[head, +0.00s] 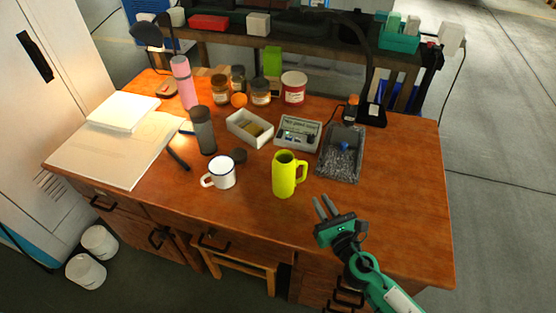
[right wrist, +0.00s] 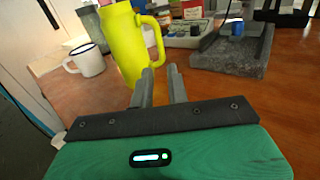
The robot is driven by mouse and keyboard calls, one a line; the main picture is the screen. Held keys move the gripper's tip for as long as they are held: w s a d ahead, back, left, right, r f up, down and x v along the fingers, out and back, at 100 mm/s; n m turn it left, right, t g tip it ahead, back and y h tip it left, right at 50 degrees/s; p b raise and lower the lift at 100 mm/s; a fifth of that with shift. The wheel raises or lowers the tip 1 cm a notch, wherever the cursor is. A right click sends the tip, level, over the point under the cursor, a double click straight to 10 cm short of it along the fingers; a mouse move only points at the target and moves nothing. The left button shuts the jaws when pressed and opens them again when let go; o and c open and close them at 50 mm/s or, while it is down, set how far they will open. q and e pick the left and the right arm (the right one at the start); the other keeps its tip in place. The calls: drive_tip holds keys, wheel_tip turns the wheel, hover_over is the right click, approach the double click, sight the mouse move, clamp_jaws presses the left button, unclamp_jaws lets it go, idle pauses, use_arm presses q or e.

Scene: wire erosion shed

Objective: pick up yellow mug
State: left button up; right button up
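The yellow mug (head: 285,175) is tall and stands upright near the front middle of the wooden desk, its handle toward the right. It also shows in the right wrist view (right wrist: 124,45), just ahead and to the left of the fingers. My right gripper (head: 326,207) is to the right of and in front of the mug, near the desk's front edge. In the right wrist view the right gripper (right wrist: 160,82) has a gap between its two fingers, with nothing between them. The fingers appear apart from the mug. My left gripper is not in view.
A white enamel mug (head: 221,173) stands left of the yellow mug. A grey tray (head: 357,155) of gravel-like bits and a grey device (head: 298,132) lie behind. A grey bottle (head: 202,132) stands further left. The desk's right front is clear.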

sight(305, 174)
drive_tip(key=shift+w+a, duration=0.2)
drive_tip(key=shift+w, duration=0.1)
drive_tip(key=x, duration=0.2)
drive_tip(key=p+x, duration=0.1)
drive_tip(key=shift+w+a+r, duration=0.15)
drive_tip(key=shift+w+r, duration=0.15)
drive_tip(key=x, duration=0.3)
drive_tip(key=shift+f, duration=0.15)
drive_tip(key=shift+w+a, duration=0.15)
drive_tip(key=shift+w, duration=0.2)
drive_tip(key=shift+w+a, duration=0.2)
drive_tip(key=shift+w, duration=0.25)
drive_tip(key=x, duration=0.3)
drive_tip(key=shift+w+a+f, duration=0.1)
drive_tip(key=shift+w+f, duration=0.1)
drive_tip(key=shift+w, duration=0.15)
drive_tip(key=shift+w+a, duration=0.1)
drive_tip(key=shift+w, duration=0.3)
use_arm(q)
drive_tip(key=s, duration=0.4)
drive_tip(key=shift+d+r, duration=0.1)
use_arm(e)
clamp_jaws()
